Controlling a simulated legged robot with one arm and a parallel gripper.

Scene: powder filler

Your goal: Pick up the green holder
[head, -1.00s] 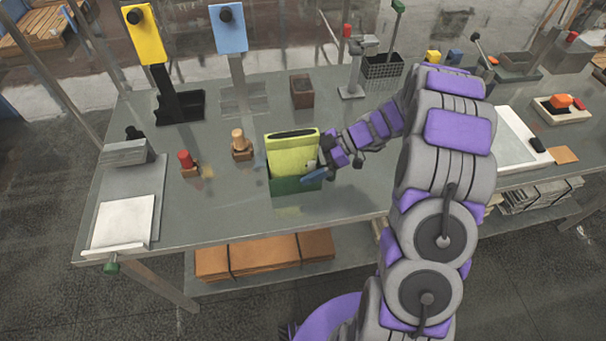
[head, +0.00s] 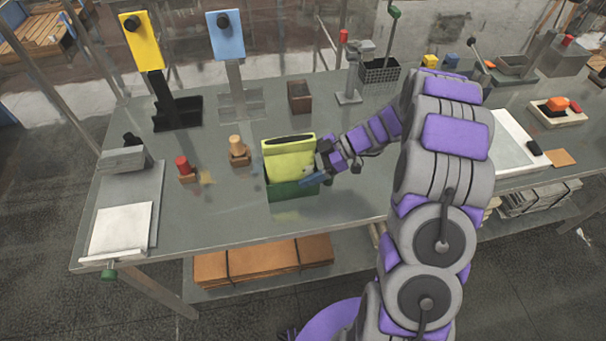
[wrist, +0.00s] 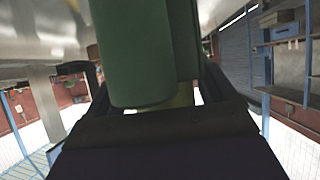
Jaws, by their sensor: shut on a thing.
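The green holder (head: 292,189) is a dark green open-topped box near the front middle of the table, with a yellow-green slab (head: 289,150) standing upright in it. My gripper (head: 312,178) is at its right side and shut on it. In the wrist view the dark green holder (wrist: 140,55) fills the space between the fingers. Whether the holder's base touches the tabletop is hard to tell. The far finger is mostly hidden behind the holder.
The grey table (head: 220,215) is clear in front of the holder. A wooden-handled stamp (head: 237,150) and a red-topped stamp (head: 185,168) stand to its left. A brown box (head: 300,96) and stands with yellow (head: 141,45) and blue (head: 227,38) panels are behind.

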